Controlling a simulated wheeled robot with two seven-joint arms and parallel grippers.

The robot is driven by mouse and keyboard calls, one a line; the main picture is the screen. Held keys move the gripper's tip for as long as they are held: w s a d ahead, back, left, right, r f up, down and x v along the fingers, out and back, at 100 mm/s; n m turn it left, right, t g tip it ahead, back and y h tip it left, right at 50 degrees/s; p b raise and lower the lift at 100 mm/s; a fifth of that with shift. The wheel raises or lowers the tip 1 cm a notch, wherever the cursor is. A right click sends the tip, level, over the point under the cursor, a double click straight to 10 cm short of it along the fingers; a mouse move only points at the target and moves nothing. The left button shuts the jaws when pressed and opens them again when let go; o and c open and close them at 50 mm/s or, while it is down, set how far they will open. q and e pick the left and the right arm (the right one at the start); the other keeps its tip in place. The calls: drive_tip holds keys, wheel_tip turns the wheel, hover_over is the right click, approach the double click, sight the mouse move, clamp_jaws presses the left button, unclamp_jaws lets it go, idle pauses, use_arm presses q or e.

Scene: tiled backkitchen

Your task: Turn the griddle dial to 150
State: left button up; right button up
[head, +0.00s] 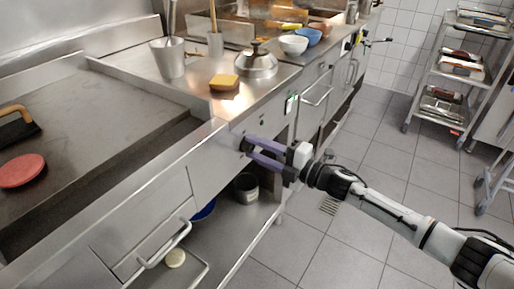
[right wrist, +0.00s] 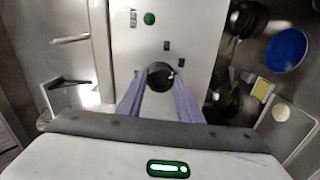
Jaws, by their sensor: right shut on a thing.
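The griddle dial (right wrist: 160,76) is a round black knob on the steel front panel. In the right wrist view it sits between the purple fingertips of my right gripper (right wrist: 160,80), which is shut on it. In the head view my right gripper (head: 246,146) reaches in from the right to the panel, and its fingers mostly hide the dial. A small light mark shows on the dial's right side; I cannot read its setting. The griddle plate (head: 100,120) is the wide grey surface at left. My left gripper is not in view.
A red disc (head: 22,170) and a wooden-handled tool (head: 16,124) lie on the griddle. A yellow sponge (head: 224,82) and a metal dome (head: 257,62) stand on the counter. A drawer handle (head: 166,246) juts out below. The tiled floor at right is mostly clear, with a cart (head: 450,75) beyond.

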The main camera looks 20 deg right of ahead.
drive_tip(key=o, duration=0.8)
drive_tip(key=shift+o, duration=1.2)
drive_tip(key=v, duration=1)
drive_tip(key=shift+s+d, duration=0.1)
